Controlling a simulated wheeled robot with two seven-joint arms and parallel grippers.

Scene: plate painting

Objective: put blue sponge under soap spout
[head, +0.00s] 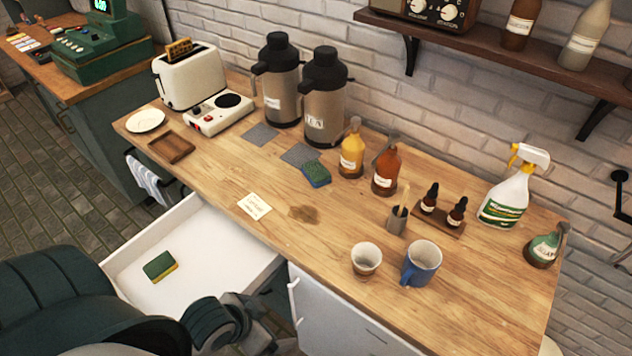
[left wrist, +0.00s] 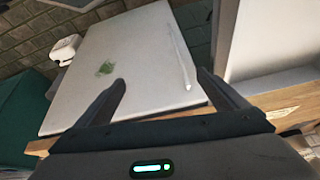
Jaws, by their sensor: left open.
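A sponge with a blue top and a green-yellow edge (head: 316,175) lies on the wooden counter, left of the yellow pump bottle (head: 351,152). A green pump bottle (head: 543,249) with a grey spout stands at the counter's right end; its label is too small to read. A brown pump bottle (head: 386,170) stands beside the yellow one. My left gripper (head: 262,325) is low in front of the counter, below its front edge and well away from the blue sponge. In the left wrist view its fingers (left wrist: 162,80) are apart with nothing between them. My right gripper is out of view.
An open white drawer (head: 210,235) juts out left of my gripper, with a green-and-yellow sponge (head: 160,266) in it. A cup (head: 366,260), a blue mug (head: 421,264), a dropper tray (head: 438,222) and a spray bottle (head: 507,192) crowd the right half. A brown stain (head: 303,214) marks the middle.

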